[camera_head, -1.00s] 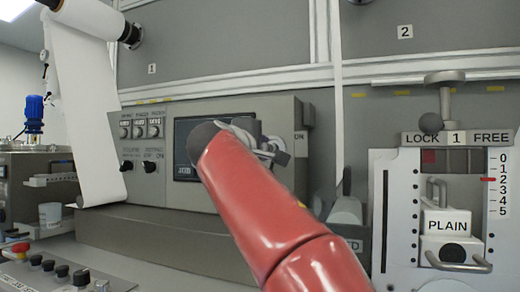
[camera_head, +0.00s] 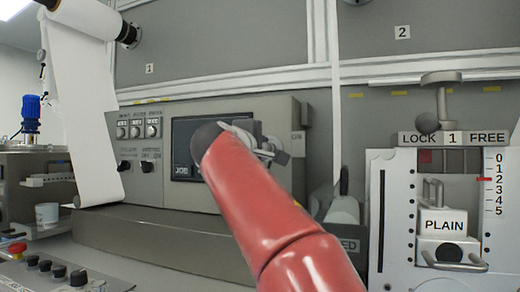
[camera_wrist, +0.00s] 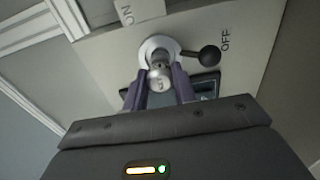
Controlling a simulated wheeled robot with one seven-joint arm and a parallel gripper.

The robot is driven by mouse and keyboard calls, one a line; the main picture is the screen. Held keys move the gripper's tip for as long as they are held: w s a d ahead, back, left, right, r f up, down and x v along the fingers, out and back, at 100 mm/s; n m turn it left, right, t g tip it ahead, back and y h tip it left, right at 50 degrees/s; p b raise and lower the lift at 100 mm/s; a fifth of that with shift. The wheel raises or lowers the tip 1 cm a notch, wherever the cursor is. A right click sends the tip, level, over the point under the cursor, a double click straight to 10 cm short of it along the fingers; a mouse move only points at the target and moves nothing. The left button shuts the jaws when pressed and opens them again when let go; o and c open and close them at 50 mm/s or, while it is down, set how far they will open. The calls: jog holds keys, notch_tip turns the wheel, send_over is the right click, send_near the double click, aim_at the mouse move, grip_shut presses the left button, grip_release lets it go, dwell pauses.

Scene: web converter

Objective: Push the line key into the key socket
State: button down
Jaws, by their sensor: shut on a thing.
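In the wrist view, the fingers of my gripper (camera_wrist: 160,90) are closed around the sides of a short metallic cylinder, which looks like the line key (camera_wrist: 159,74). The key points at a round pale collar, which looks like the key socket (camera_wrist: 155,46), on a panel marked ON and OFF. The key overlaps the collar in this view, and I cannot tell how deep it sits. In the head view, my gripper (camera_head: 268,143) is in front of the control panel's right part, partly hidden by my red arm; key and socket are not clear there.
A lever with a black ball (camera_wrist: 209,56) stands close beside the socket. In the head view, the control panel (camera_head: 185,112) carries a screen (camera_head: 185,133) and several knobs. Right of it are a PLAIN block (camera_head: 443,224) and a LOCK/FREE plate (camera_head: 455,138).

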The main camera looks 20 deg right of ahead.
jog(key=shift+w, duration=0.1)
jog(key=c, duration=1.1)
grip_release()
jog(key=shift+o, duration=0.2)
jog(key=b+v, duration=0.1)
jog(key=v, duration=0.6)
jog(key=shift+s+a+b, duration=0.2)
jog(key=shift+s+b, duration=0.1)
jog(key=shift+s, duration=0.05)
